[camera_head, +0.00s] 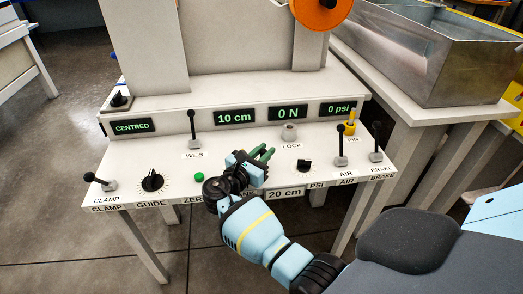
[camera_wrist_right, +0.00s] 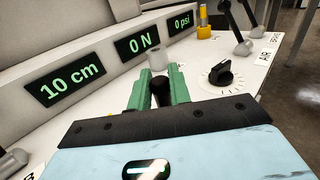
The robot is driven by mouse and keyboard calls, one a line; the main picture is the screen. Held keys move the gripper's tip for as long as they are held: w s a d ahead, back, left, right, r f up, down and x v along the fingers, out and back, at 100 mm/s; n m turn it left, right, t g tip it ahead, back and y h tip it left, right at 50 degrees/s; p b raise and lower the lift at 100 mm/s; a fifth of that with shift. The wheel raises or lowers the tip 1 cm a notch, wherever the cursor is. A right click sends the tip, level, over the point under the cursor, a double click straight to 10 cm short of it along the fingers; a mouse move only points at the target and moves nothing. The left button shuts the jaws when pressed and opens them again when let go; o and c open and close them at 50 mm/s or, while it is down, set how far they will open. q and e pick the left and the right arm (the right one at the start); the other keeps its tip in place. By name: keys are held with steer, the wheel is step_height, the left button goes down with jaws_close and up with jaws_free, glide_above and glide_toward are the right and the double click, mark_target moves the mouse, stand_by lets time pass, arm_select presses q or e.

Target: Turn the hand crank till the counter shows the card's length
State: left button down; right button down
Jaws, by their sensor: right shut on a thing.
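The counter (camera_head: 236,117) on the console's upright panel reads 10 cm in green; it also shows in the right wrist view (camera_wrist_right: 68,81). The card (camera_head: 285,193) on the console's front edge reads 20 cm. My right gripper (camera_head: 264,152) is over the middle of the console top. In the right wrist view its green fingers (camera_wrist_right: 159,92) are shut on the black knob of the hand crank (camera_wrist_right: 160,93). The rest of the crank is hidden by my gripper and arm. My left gripper is not in view.
Around my gripper stand the web lever (camera_head: 193,130), the lock post (camera_head: 290,131), the PSI dial (camera_head: 304,166) and the green zero button (camera_head: 199,177). The air lever (camera_head: 341,147) and brake lever (camera_head: 376,143) are at the right. A metal tank (camera_head: 430,65) stands behind right.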

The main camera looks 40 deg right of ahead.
steer(key=g, duration=0.1)
steer(key=m+g, duration=0.1)
steer(key=b, duration=0.1)
steer(key=shift+s+a+f+m+g+h, duration=0.15)
steer(key=shift+s+a+m+g+h, duration=0.15)
steer(key=shift+m+g, duration=0.1)
steer(key=g, duration=0.1)
steer(key=m+g, duration=0.1)
steer(key=m+g+b, duration=0.1)
steer(key=shift+s+a, duration=0.3)
steer(key=shift+s, duration=0.05)
steer(key=shift+s+a+m+g+b, duration=0.15)
steer(key=shift+m+g+b, duration=0.15)
steer(key=shift+g, duration=0.3)
steer(key=shift+s+a+m+g+b, duration=0.1)
steer(key=shift+m+g+b, duration=0.2)
steer(key=shift+g, duration=0.3)
steer(key=c, duration=1.3)
jaws_free()
steer(key=shift+c, duration=0.2)
